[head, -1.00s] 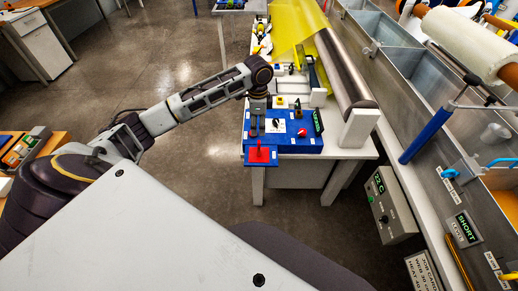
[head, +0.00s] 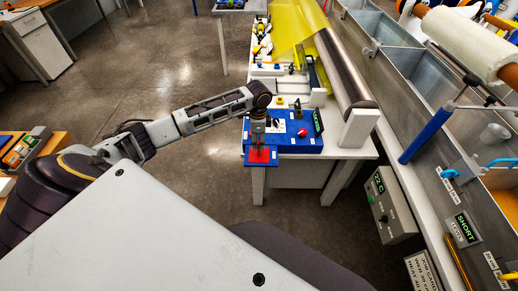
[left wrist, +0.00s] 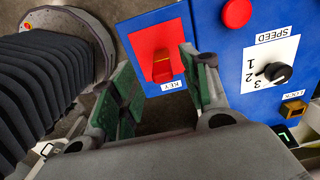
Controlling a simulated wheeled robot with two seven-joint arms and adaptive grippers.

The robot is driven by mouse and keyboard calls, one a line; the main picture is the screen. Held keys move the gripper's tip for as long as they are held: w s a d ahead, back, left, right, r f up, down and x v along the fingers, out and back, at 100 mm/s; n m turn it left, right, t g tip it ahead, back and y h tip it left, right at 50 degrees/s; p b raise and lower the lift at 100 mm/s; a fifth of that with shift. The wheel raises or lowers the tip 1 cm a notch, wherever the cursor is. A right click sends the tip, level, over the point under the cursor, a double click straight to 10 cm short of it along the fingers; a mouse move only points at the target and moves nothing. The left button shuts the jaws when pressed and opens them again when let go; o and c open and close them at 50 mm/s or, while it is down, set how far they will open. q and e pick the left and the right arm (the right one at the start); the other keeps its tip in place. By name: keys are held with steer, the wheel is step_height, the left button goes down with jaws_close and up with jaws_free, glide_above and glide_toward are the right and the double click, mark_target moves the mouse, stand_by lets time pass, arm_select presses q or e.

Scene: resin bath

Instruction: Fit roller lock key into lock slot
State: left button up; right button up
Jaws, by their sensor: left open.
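The red key (left wrist: 162,68) stands upright in a red holder marked KEY on a blue plate in the left wrist view. In the head view the red holder (head: 260,156) is at the near end of the blue control box (head: 287,147). My left gripper (left wrist: 160,88) is open, its green-padded fingers to either side of the key's near side, with no clear grip on it. The brass lock slot (left wrist: 292,109), marked LOCK, is at the right of the left wrist view, beside the SPEED knob (left wrist: 274,73). My right gripper is out of view.
A red button (left wrist: 236,13) sits on the box near the key. A dark roller (head: 345,72) with yellow sheet lies beyond the box on the bench. A metal bath (head: 420,75) runs along the right. Open floor lies left of the bench.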

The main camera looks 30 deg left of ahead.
arm_select(q)
steer(key=shift+f, duration=0.1)
steer(key=shift+w+f+p, duration=0.15)
steer(key=shift+f+p, duration=0.15)
steer(key=shift+f, duration=2.25)
jaws_close()
steer(key=shift+r, duration=0.1)
steer(key=shift+r, duration=4.95)
